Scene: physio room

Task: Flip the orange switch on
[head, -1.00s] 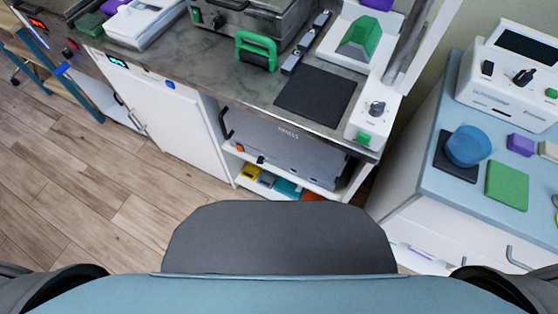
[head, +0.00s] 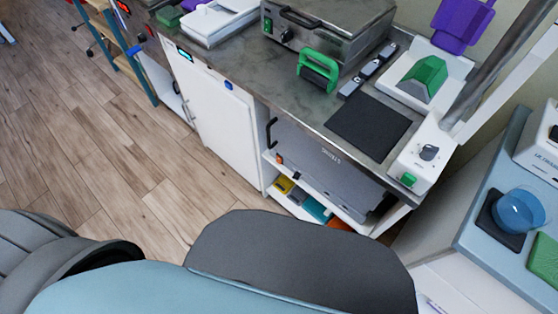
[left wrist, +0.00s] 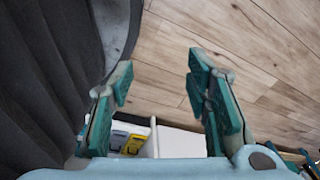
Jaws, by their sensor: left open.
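I cannot make out a clear orange switch. A small orange part (head: 279,159) shows at the left end of the grey case on the shelf under the counter; its kind is too small to tell. A white control box (head: 418,160) with a dark knob and a green button stands at the counter's right end. A steel unit (head: 322,30) at the back has a small green switch and a knob. My left gripper (left wrist: 160,75) is open and empty in the left wrist view, above the wood floor. Neither gripper shows in the head view.
The grey counter (head: 300,98) carries a black mat (head: 368,126), a green handled tool (head: 318,70) and a white device with a green wedge (head: 424,78). A white cabinet door (head: 215,110) is below. A blue-topped cabinet (head: 480,235) stands right.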

